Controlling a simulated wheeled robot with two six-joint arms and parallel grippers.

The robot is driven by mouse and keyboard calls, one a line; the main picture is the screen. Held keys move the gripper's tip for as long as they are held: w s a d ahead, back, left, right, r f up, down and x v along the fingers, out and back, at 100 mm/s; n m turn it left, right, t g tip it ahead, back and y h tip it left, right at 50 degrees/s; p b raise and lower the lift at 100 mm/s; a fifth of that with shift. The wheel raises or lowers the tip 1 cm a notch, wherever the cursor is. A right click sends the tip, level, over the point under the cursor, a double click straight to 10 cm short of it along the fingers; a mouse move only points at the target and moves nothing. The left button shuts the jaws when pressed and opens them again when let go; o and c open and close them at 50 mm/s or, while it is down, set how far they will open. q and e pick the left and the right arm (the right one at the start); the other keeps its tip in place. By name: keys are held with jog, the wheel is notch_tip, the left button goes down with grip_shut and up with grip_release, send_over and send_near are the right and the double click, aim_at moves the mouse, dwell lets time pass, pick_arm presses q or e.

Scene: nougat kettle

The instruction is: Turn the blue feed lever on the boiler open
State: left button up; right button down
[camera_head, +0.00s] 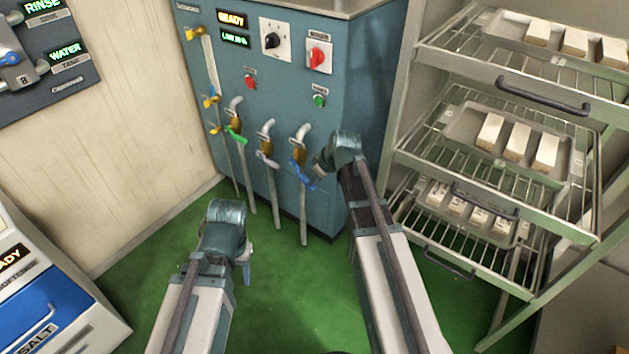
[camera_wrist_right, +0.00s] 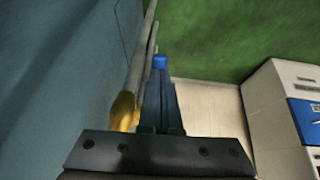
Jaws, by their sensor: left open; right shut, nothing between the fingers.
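The blue feed lever (camera_head: 299,172) sits on the rightmost brass valve (camera_head: 299,148) at the boiler's (camera_head: 285,105) front and slants down to the right. My right gripper (camera_head: 318,171) is shut and empty, right beside the lever's lower end. Whether they touch cannot be told. In the right wrist view my fingers (camera_wrist_right: 160,105) are closed together, with a blue tip (camera_wrist_right: 160,62) just past them and brass (camera_wrist_right: 123,110) of the valve at their left. My left gripper (camera_head: 246,262) is open, low over the floor, away from the boiler.
Valves with a white lever (camera_head: 267,159) and a green lever (camera_head: 234,136) stand left of the blue one. A wire rack (camera_head: 500,125) with trays stands close right of my right arm. The green floor (camera_head: 290,290) is clear between the arms.

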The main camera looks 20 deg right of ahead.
jog(key=f+t+y+b, duration=0.1)
jog(key=b, duration=0.2)
jog(key=f+t+y+b, duration=0.1)
jog(key=f+b, duration=0.1)
jog(key=b, duration=0.2)
jog(key=w+f+t+b, duration=0.1)
jog(key=f+b, duration=0.1)
jog(key=b, duration=0.2)
jog(key=shift+a+f+t+y, duration=0.1)
jog(key=shift+a+t+y, duration=0.2)
jog(key=shift+a+y, duration=0.1)
jog(key=shift+w+a+f, duration=0.1)
jog(key=shift+w, duration=0.05)
jog(key=shift+b+x, duration=1.75)
jog(key=shift+x, duration=0.9)
jog(key=shift+a, duration=0.25)
jog(key=shift+s, duration=0.2)
